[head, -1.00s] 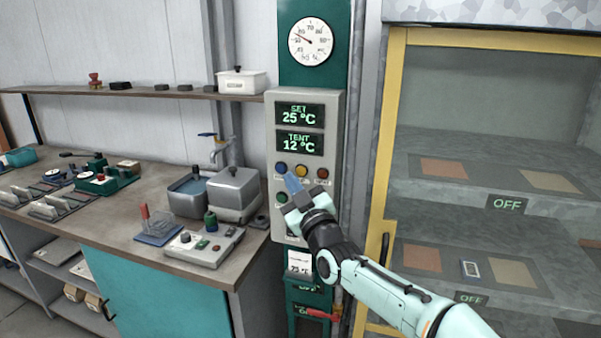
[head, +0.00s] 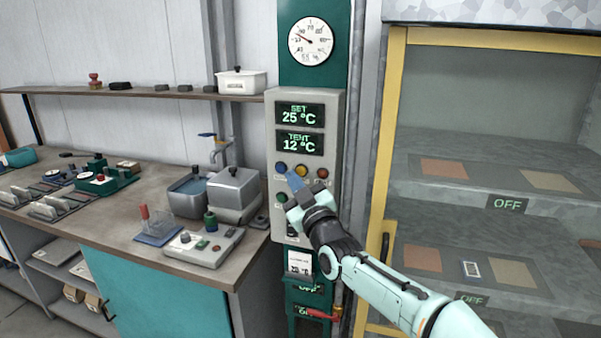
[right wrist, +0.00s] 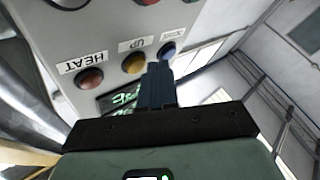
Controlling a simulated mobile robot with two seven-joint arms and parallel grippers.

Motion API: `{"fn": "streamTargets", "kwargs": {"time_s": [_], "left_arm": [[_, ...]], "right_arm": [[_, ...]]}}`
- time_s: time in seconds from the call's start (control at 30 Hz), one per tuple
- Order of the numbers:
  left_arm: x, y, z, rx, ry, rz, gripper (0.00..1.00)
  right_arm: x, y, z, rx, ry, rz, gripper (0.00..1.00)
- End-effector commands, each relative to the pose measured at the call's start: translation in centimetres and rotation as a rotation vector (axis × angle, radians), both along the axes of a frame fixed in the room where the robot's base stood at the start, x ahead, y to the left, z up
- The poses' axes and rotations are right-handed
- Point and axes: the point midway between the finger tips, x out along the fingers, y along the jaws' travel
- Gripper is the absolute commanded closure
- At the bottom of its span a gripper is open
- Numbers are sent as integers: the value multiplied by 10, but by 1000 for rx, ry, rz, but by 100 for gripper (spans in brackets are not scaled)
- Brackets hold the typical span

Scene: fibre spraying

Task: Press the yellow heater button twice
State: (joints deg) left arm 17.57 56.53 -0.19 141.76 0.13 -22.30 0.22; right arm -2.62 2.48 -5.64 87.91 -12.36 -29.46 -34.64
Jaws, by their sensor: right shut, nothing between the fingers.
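The grey control panel (head: 270,120) shows SET 25 °C and TENT 12 °C. Under the displays are a blue button (head: 281,168), the yellow button (head: 302,171) and a red button (head: 322,174). In the right wrist view the yellow button (right wrist: 133,62) is labelled UP, the red one (right wrist: 88,79) HEAT, and the blue one (right wrist: 167,50) sits on its other side. My right gripper (head: 295,181) is shut and empty, its blue fingertips just below the yellow button. In the wrist view the fingertips (right wrist: 158,72) lie between yellow and blue; I cannot tell whether they touch. My left gripper is not in view.
A green button (head: 281,197) is low on the panel, beside my gripper. A cluttered workbench (head: 150,262) stands left of the panel. A yellow-framed cabinet (head: 393,120) with shelves marked OFF stands to the right. A round gauge (head: 310,40) hangs above.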

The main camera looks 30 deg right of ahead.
Motion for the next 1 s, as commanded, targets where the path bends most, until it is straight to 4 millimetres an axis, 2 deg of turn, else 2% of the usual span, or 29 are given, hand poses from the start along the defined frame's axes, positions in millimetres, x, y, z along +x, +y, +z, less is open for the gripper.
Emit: {"fn": "streamTargets", "kwargs": {"time_s": [0.53, 1.0], "left_arm": [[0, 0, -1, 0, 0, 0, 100], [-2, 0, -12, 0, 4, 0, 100]], "right_arm": [[0, 0, 0, 1, 0, 0, 100], [-13, 16, 0, 1, 0, 0, 100]]}}
